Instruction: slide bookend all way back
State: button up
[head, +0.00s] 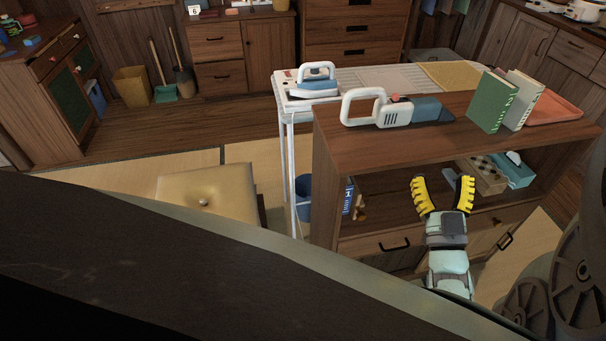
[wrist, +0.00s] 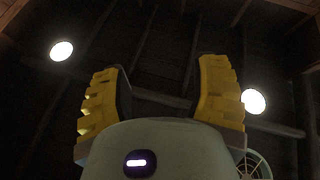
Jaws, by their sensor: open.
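My gripper (head: 443,190) is open and empty, its yellow fingers spread and pointing up, in front of the open compartment of a wooden shelf unit (head: 400,140). In the wrist view my gripper (wrist: 165,95) has nothing between its fingers. At the left end of the compartment a small brown object (head: 360,212) stands close to an upright blue and white book (head: 348,195). It may be the bookend, but it is too small to tell. A green book (head: 492,101) and a pale book (head: 525,99) lean upright on the shelf top.
A handheld vacuum (head: 395,110) and orange tray (head: 553,108) lie on the shelf top. A checkered box (head: 483,173) and teal tissue box (head: 513,170) sit at the compartment's right. An ironing board with an iron (head: 315,80) stands behind.

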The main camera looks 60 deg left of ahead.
aim_at(361, 219)
jog(key=s+a+f+n+g+h+b, duration=0.15)
jog(key=f+b, duration=0.45)
jog(key=f, duration=0.6)
jog(key=s+a+f+g+b, duration=0.1)
jog(key=a+f+g+b, duration=0.15)
jog(key=f+b, duration=0.65)
jog(key=s+a+f+n+g+h+b, duration=0.15)
jog(key=f+b, duration=0.25)
jog(key=f, duration=1)
jog(key=shift+m+g+y, duration=0.4)
jog(key=shift+m+g, duration=0.05)
jog(key=shift+m, duration=0.05)
jog(key=b+x, duration=0.1)
jog(key=x, duration=0.4)
jog(key=b+x, duration=0.2)
jog(key=x, duration=0.3)
jog(key=b+x, duration=0.2)
jog(key=x, duration=0.3)
jog(key=shift+w+d+r, duration=0.2)
jog(key=shift+w, duration=0.15)
jog(key=shift+w+a+r, duration=0.1)
jog(key=shift+w+a, duration=0.05)
jog(key=shift+a, duration=0.2)
jog(key=shift+o, duration=0.2)
jog(key=shift+d, duration=0.1)
grip_shut()
